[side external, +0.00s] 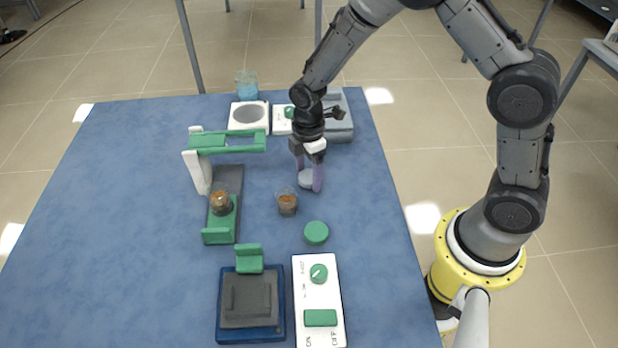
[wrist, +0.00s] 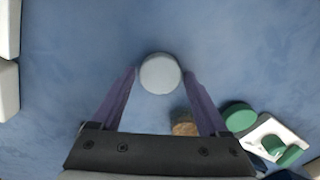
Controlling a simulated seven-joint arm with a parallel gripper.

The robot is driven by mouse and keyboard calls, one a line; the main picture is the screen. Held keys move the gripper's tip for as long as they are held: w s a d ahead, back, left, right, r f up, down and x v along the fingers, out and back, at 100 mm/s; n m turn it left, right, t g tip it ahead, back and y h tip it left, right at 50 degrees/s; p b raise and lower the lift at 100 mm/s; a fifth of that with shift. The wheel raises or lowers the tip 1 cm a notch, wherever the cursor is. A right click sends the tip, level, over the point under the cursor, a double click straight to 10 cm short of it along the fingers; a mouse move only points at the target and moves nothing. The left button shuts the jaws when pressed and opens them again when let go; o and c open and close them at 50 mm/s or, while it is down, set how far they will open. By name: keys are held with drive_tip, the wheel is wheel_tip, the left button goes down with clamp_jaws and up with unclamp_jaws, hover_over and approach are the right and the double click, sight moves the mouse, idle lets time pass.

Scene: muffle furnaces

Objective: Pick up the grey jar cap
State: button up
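The grey jar cap (side external: 306,179) is a pale round disc on the blue table, and it shows whole in the wrist view (wrist: 160,73). My gripper (side external: 308,180) points down over it, with one purple finger on each side. In the wrist view my gripper (wrist: 160,72) has its fingertips spread beside the cap, with what looks like a narrow gap at each side. Nothing is visibly held or lifted.
A small jar with brown contents (side external: 287,202) and a green cap (side external: 316,232) are near the cap. A green-and-white stand (side external: 228,142) rises to the left. A white control panel (side external: 319,300) and a dark-blue device (side external: 250,305) are at the front. A blue-filled beaker (side external: 246,86) stands behind.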

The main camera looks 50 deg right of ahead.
drive_tip(key=c, duration=1)
drive_tip(key=shift+r, duration=0.15)
